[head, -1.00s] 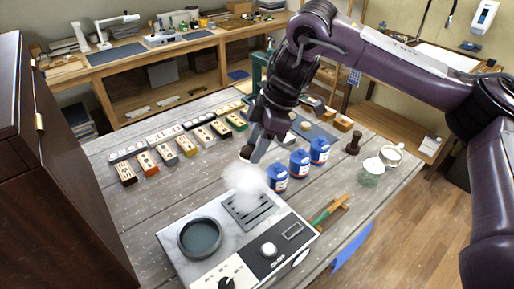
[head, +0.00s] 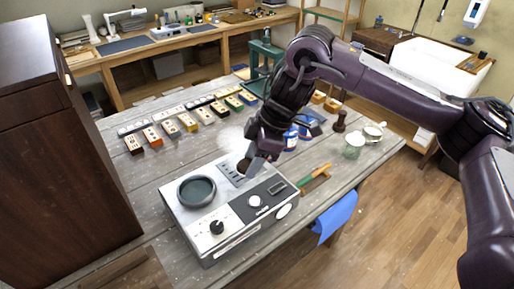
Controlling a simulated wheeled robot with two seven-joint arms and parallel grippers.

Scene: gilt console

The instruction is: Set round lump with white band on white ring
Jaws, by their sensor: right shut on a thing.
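My right gripper (head: 250,160) comes in from the right and hangs over the back of the grey device, near its vent slots (head: 232,173). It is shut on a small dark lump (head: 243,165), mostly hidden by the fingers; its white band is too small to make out. The lump looks close to the slots, but I cannot tell whether it touches. I cannot pick out the white ring for certain. My left gripper is not in view.
The device (head: 190,224) has a round dark dish (head: 197,191) and knobs. Several labelled blocks (head: 170,129) line the table's back left. A dark cabinet (head: 60,160) stands at left.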

